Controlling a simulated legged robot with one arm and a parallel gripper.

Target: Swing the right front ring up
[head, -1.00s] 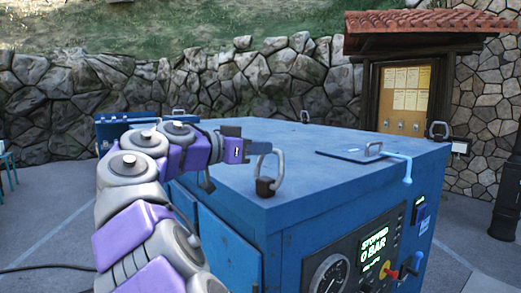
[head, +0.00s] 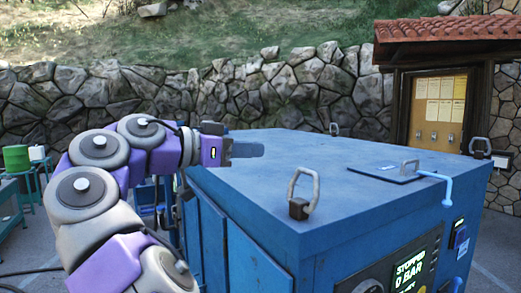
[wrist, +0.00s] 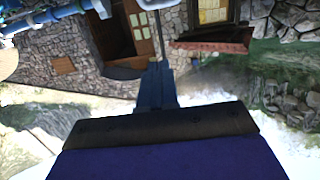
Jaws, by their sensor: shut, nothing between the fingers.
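The blue machine (head: 350,205) fills the right of the head view. A grey metal ring (head: 317,187) on a dark block stands raised at its near top corner. Another ring (head: 480,146) stands at the right corner and a third (head: 334,129) at the far edge. I cannot tell for sure which one is the right front ring. My gripper (head: 260,149) is shut and empty, left of the near ring, apart from it and higher in the picture. In the wrist view my shut fingers (wrist: 158,85) point away from the machine's rings, which I cannot make out there.
A lid with a handle (head: 385,174) and a light blue lever (head: 436,176) lie on the machine's top. A control panel (head: 410,268) is on its right-hand face. A stone wall (head: 230,100) and a notice board (head: 438,108) stand behind. Green items on stands are at left.

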